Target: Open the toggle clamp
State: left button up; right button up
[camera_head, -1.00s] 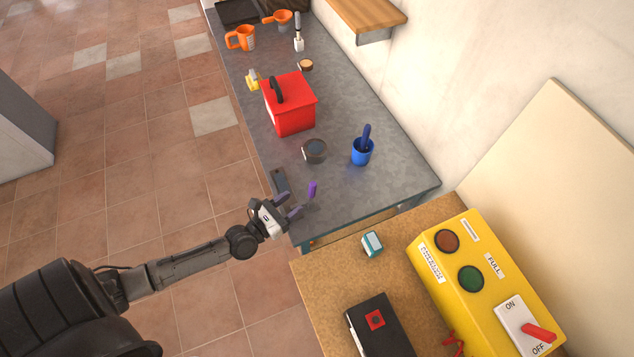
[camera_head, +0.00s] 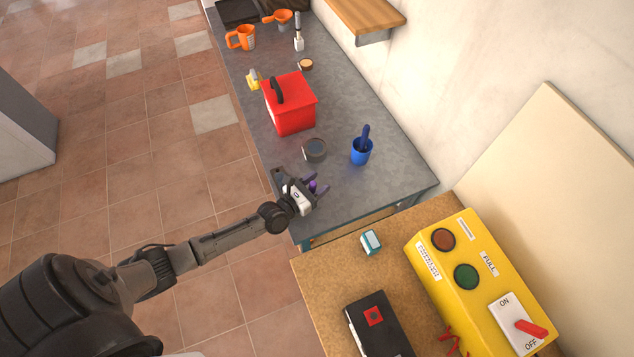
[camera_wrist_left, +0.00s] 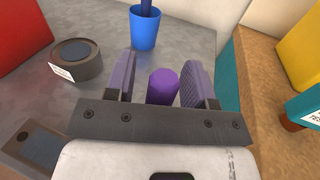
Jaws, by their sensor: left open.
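The toggle clamp shows as a purple handle (camera_head: 312,187) near the front end of the grey bench; its base is hidden behind my left gripper. My left gripper (camera_head: 316,185) is open, with its fingers on either side of the handle. In the left wrist view, the rounded purple handle (camera_wrist_left: 162,87) stands between the two fingers of the gripper (camera_wrist_left: 160,74). A gap shows on the left of the handle, and the right finger is closer to it. My right gripper is not in view.
A round dark container (camera_head: 314,150) and a blue cup (camera_head: 361,152) stand beyond the gripper, with a red box (camera_head: 291,103) farther back. A yellow control box (camera_head: 475,280) and a black box (camera_head: 381,325) are on the brown table at the right.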

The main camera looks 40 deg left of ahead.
pick_arm(q)
grip_shut()
dwell(0.3)
